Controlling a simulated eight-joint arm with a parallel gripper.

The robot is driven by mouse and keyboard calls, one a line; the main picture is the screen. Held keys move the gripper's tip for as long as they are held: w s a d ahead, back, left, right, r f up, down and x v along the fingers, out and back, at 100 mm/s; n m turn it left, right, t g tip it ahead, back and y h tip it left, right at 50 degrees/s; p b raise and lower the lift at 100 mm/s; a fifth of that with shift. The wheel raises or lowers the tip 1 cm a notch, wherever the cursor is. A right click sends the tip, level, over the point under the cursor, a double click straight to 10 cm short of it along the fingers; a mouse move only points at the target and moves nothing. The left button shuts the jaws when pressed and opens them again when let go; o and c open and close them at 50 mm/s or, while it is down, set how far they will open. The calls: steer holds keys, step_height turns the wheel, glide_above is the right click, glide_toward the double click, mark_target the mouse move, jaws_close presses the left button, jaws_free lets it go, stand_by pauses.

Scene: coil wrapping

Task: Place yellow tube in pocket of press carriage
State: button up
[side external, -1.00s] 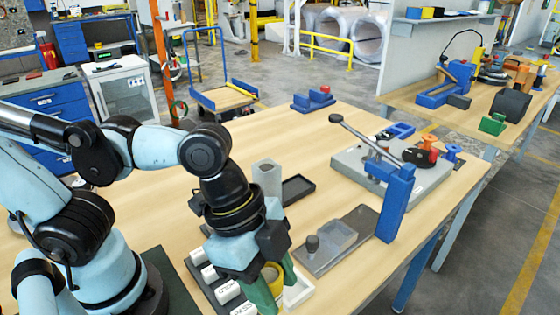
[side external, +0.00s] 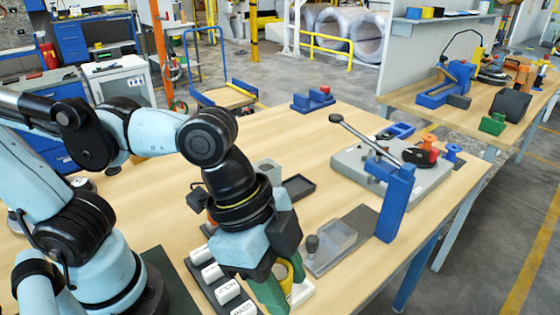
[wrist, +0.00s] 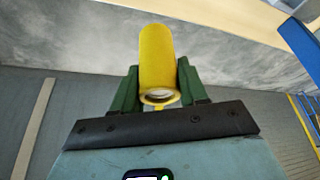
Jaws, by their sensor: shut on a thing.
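My gripper (side external: 270,294) is low at the front of the wooden table, its green fingers shut on the yellow tube (side external: 287,270). In the wrist view the tube (wrist: 157,55) stands between both green fingers, with its hollow near end showing. In the side view my gripper hides much of the tube. To the right lies a grey plate (side external: 358,232) with a translucent block (side external: 335,236) and a dark knob, beside a blue post (side external: 396,203). This looks like the press carriage; its pocket cannot be made out clearly. The tube is apart from it.
A rack with white labelled pieces (side external: 227,292) lies left of my gripper. A black tray (side external: 298,187) lies behind my wrist. A long lever (side external: 365,139) and a grey base (side external: 350,160) stand farther back.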

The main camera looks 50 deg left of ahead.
steer(key=w+n+t, duration=0.1)
steer(key=w+n, duration=0.3)
steer(key=w, duration=1)
glide_above(339, 239)
step_height(339, 239, down, 6)
steer(key=shift+y, duration=0.4)
steer(key=shift+f, duration=2.15)
steer(key=shift+f, duration=0.15)
steer(key=o, duration=1.1)
